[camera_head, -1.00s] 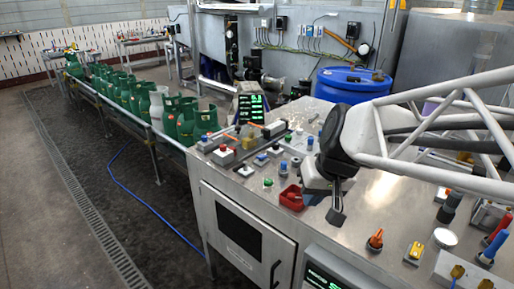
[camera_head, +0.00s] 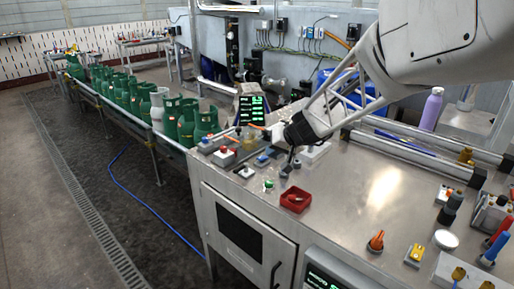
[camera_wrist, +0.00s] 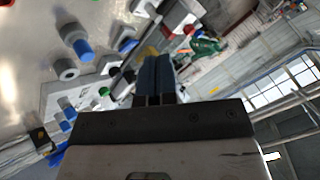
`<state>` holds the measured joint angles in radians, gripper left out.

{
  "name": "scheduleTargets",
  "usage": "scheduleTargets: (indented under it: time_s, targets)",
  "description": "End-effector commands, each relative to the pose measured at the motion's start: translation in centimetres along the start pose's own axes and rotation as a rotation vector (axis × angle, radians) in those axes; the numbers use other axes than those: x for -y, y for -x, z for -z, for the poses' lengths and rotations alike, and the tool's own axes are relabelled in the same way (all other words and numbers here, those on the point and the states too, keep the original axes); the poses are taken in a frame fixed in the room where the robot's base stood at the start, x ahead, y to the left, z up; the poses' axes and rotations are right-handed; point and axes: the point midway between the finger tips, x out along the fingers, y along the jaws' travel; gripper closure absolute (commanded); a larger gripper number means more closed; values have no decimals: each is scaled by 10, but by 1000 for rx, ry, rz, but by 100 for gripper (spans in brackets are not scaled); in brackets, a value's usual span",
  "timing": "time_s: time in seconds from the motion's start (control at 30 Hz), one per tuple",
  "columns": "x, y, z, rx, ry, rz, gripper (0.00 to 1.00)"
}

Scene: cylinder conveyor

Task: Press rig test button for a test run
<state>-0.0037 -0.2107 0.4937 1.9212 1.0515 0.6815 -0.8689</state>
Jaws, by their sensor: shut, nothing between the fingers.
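My gripper (camera_head: 287,168) is shut and empty, low over the left part of the steel bench, just behind the red tray (camera_head: 295,200). Its two closed fingers (camera_wrist: 155,75) show in the wrist view, with knobs and buttons around them. Left of it on the bench are a red button on a box (camera_head: 223,151), a blue button (camera_head: 262,160), a pale box with a dark button (camera_head: 245,172) and a green button (camera_head: 268,184). No readable label shows which one is the rig test button. Contact between the fingertips and a control cannot be made out.
Green gas cylinders and a pale one (camera_head: 158,108) stand on the conveyor at left. A small screen (camera_head: 252,108) stands behind the buttons. A purple bottle (camera_head: 431,108) is at the back right. Several knobs stand at the front right. The bench middle is mostly clear.

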Motion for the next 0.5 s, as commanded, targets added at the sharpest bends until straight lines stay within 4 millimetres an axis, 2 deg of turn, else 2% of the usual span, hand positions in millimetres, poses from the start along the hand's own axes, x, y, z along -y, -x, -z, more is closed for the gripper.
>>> scheduleTargets:
  time_s: [0.17, 0.5]
  targets:
    - [-5, -12, 10, -18, -3, 9, 100]
    - [-6, -13, 11, -21, -3, 9, 100]
